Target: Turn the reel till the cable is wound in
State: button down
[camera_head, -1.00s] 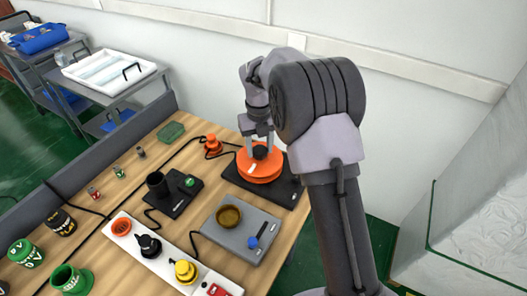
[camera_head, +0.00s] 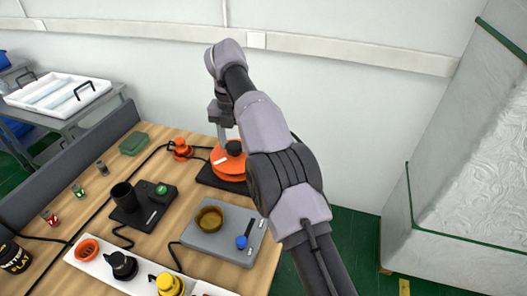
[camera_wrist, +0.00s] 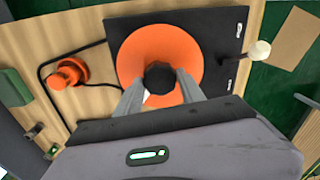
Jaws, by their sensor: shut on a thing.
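The reel is an orange disc (camera_head: 228,170) with a black knob (camera_head: 234,147) in its middle, on a black base plate (camera_head: 214,182) at the table's far right corner. In the wrist view the reel (camera_wrist: 187,62) lies below my gripper (camera_wrist: 159,88). Its two fingers are shut on the black knob (camera_wrist: 159,76) from either side. My gripper (camera_head: 229,137) also shows in the head view, partly hidden by my arm. A black cable (camera_wrist: 42,80) bends loosely on the table left of the base, around an orange plug-like piece (camera_wrist: 67,73).
A grey box (camera_head: 225,240) with a brown bowl and a blue knob stands in front of the reel. A black unit (camera_head: 145,207) with a cup and a green button is to its left. A white strip (camera_head: 100,261) with coloured knobs lies nearer. A wall stands behind.

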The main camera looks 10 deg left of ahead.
jog(key=shift+d+f+m, duration=0.1)
jog(key=shift+f+m, duration=0.2)
jog(key=shift+m, duration=0.3)
jog(key=c, duration=1.1)
grip_release()
jog(key=o, duration=0.4)
jog(key=shift+r, duration=0.1)
